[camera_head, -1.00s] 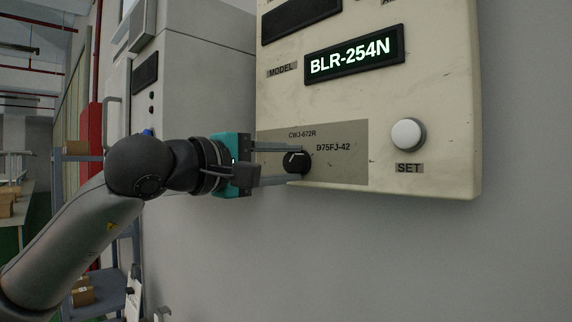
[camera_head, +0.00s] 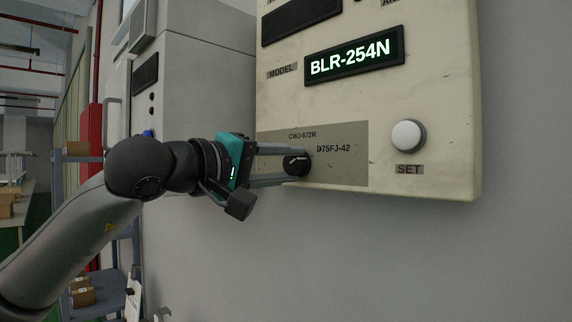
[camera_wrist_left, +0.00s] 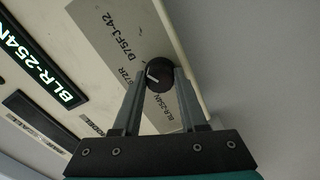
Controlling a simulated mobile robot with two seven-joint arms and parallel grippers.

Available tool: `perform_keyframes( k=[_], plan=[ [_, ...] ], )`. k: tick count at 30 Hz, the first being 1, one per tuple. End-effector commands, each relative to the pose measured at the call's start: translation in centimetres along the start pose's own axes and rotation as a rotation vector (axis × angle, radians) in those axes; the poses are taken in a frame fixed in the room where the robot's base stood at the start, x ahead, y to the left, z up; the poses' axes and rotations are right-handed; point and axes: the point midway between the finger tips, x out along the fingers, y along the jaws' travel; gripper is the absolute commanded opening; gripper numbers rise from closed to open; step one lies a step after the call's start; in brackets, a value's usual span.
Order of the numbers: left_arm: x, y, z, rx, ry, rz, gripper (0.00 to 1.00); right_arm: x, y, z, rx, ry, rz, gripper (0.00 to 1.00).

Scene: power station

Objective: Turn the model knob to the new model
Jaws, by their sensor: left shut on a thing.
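The black model knob (camera_head: 296,163) sits on a grey label plate (camera_head: 345,165) at the lower left of the cream control panel. Its white pointer mark shows in the wrist view, where the knob (camera_wrist_left: 159,75) is between my fingers. My left gripper (camera_head: 290,165) is shut on the knob, one finger on each side. The plate reads CWJ-672R and D75FJ-42 in the head view, and BLR-254N also shows in the wrist view. The lit model display (camera_head: 354,54) reads BLR-254N. My right gripper is not in view.
A white round SET button (camera_head: 407,135) is on the panel to the right of the knob. A dark display (camera_head: 300,20) is above the model display. A grey cabinet (camera_head: 200,85) stands behind my left arm. The wall below the panel is clear.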

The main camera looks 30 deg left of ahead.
Motion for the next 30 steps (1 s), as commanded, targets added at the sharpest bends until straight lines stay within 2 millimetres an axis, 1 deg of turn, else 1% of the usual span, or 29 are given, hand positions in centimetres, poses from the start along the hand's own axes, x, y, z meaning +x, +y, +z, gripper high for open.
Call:
perform_keyframes(
  k=[5,6,13,20,23,26,30],
  plan=[
    [0.0,0.0,0.0,0.003,0.000,-0.001,0.00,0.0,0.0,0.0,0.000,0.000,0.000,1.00],
    [0.0,0.0,0.0,0.003,0.000,-0.001,0.45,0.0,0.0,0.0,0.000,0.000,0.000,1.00],
    [0.0,0.0,0.0,0.001,0.000,0.000,0.71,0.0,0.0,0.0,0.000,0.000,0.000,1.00],
    [0.0,0.0,0.0,0.001,0.000,0.000,0.72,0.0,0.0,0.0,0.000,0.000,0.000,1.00],
    [-0.3,-0.1,0.0,0.001,0.002,0.000,0.72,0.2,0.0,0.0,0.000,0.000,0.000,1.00],
    [-1.2,-0.2,0.0,0.002,0.002,0.000,0.72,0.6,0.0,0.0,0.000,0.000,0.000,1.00],
    [-3.3,-0.3,0.0,0.004,0.004,-0.001,0.72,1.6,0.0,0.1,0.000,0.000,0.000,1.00]
  ],
)
